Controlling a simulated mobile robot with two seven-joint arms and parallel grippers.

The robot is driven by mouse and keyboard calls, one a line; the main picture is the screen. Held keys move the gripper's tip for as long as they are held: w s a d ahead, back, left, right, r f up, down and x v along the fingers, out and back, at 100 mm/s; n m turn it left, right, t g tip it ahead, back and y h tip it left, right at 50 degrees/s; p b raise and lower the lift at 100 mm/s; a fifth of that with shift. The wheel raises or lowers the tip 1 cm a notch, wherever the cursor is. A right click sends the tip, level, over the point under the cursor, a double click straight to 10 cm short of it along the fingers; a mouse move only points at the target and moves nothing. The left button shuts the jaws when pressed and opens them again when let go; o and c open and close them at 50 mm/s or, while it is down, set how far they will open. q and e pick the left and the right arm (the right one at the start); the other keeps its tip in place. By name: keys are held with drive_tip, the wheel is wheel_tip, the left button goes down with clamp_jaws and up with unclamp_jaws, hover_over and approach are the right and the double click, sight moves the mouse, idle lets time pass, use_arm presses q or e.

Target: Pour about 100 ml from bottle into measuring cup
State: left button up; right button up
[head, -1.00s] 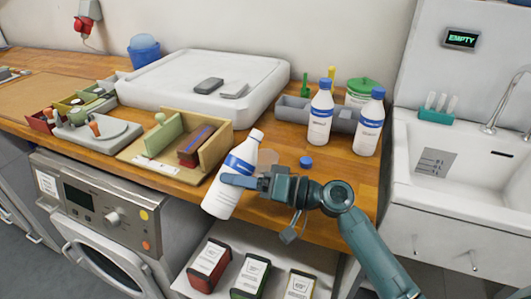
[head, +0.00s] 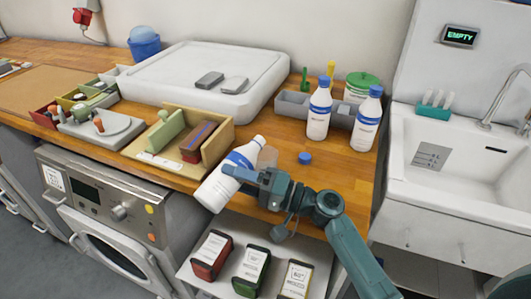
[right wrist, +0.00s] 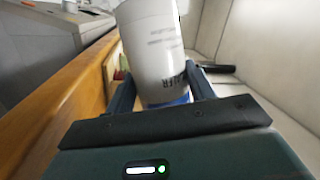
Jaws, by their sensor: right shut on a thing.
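A white bottle with a blue label (head: 226,182) is held by my right gripper (head: 238,175), which is shut on it at the front edge of the wooden counter. The bottle leans to the right with its uncapped neck up. In the right wrist view the bottle (right wrist: 155,50) stands between the two fingers (right wrist: 160,88). A translucent cup (head: 268,157), apparently the measuring cup, is just right of the bottle's neck, partly hidden by the bottle and gripper. Any liquid level is too small to tell. My left gripper is not in view.
A loose blue cap (head: 305,158) lies on the counter (head: 335,180). Two capped bottles (head: 319,110) (head: 366,120) stand near a grey tray (head: 291,104). A wooden box (head: 218,150) is left of the held bottle. Packs sit on a lower shelf; a sink (head: 470,165) is at right.

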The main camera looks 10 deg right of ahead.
drive_tip(key=shift+m, duration=0.3)
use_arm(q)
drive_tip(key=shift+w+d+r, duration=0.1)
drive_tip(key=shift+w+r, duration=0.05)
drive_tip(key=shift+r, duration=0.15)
use_arm(e)
drive_tip(key=shift+w+t, duration=0.1)
drive_tip(key=shift+t, duration=0.2)
use_arm(q)
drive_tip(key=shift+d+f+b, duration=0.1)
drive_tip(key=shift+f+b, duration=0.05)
drive_tip(key=shift+b, duration=0.25)
use_arm(e)
drive_tip(key=shift+d+m, duration=0.1)
drive_tip(key=shift+m, duration=0.2)
drive_tip(key=shift+r+m+t, duration=0.1)
drive_tip(key=shift+m+t, duration=0.2)
drive_tip(key=shift+m, duration=0.1)
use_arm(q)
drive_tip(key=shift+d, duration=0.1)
use_arm(e)
drive_tip(key=shift+a, duration=0.2)
drive_tip(key=shift+s+a, duration=0.15)
drive_tip(key=shift+s, duration=0.05)
drive_tip(key=shift+s+m, duration=0.1)
drive_tip(key=shift+m, duration=0.2)
